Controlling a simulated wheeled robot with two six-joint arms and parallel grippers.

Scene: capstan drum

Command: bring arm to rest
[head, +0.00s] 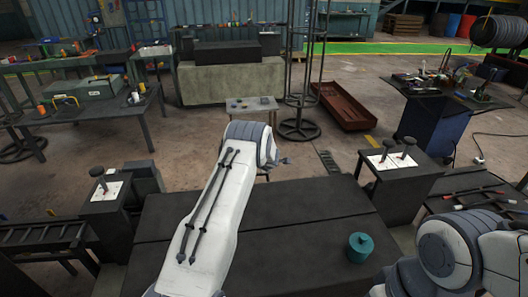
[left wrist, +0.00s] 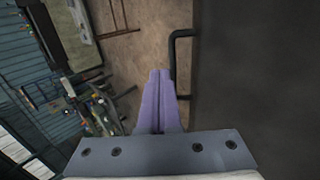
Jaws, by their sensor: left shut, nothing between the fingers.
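My left arm reaches forward over the dark bench (head: 300,200) in the head view. Its wrist bends down at the far end, and only a small dark part of the left gripper (head: 285,161) shows there. In the left wrist view the left gripper's purple fingers (left wrist: 159,74) are together with nothing between them. A black bar handle (left wrist: 174,62) on a dark panel (left wrist: 255,70) is just right of the fingertips, and the fingers appear apart from it. My right arm is folded at the lower right of the head view; its gripper is out of view.
A teal lidded cylinder (head: 359,248) stands on the bench at right. Lever boxes (head: 400,168) (head: 108,190) flank the bench. Beyond are a small table (head: 252,104), a rusty tray (head: 343,107) and a tool cart (head: 440,115). Concrete floor lies open between them.

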